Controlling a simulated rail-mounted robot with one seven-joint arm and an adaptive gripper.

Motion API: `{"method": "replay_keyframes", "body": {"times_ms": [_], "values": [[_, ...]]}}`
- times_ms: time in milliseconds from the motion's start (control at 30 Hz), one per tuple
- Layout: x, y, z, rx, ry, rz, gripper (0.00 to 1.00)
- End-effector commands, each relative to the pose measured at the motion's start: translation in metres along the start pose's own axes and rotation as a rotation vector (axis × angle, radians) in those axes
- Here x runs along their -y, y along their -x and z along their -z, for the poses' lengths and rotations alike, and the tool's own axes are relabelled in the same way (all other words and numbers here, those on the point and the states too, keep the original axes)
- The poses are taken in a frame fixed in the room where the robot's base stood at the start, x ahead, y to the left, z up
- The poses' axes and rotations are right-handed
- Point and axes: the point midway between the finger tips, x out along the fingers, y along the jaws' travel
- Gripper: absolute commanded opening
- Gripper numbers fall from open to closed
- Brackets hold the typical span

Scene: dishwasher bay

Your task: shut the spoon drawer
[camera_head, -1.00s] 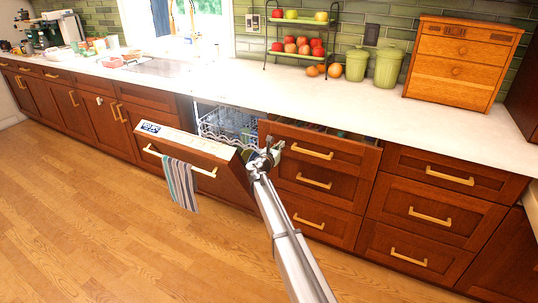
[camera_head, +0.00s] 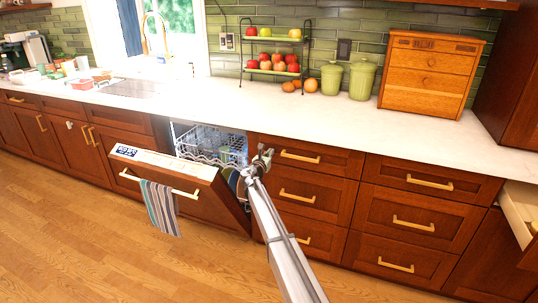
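The spoon drawer (camera_head: 306,155) appears to be the top wooden drawer just right of the dishwasher. Its front now looks level with the drawers below, and no gap shows at its top. Its brass handle (camera_head: 300,156) is in clear view. My gripper (camera_head: 263,156) is at the left end of this drawer front, beside the dishwasher opening. The gripper is small in view, and I cannot tell whether its fingers are open or shut or whether it touches the drawer front.
The dishwasher door (camera_head: 185,190) hangs partly open left of my gripper, with a striped towel (camera_head: 161,208) on its handle. A dish rack (camera_head: 212,147) shows inside. Another drawer (camera_head: 518,212) stands open at the far right. The wooden floor (camera_head: 80,240) is clear.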

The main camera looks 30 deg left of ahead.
Motion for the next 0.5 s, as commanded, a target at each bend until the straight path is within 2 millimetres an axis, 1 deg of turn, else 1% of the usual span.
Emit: {"method": "replay_keyframes", "body": {"times_ms": [33,167,267,367,500], "values": [[-0.001,-0.007,-0.004,0.004,0.001,-0.001,0.0],[-0.001,-0.006,-0.005,0.005,0.002,-0.001,0.0],[0.0,-0.002,-0.005,0.006,0.002,-0.001,0.0],[0.002,0.008,-0.005,0.005,0.001,0.001,0.0],[0.007,0.029,-0.004,0.003,0.001,0.003,0.0]]}}
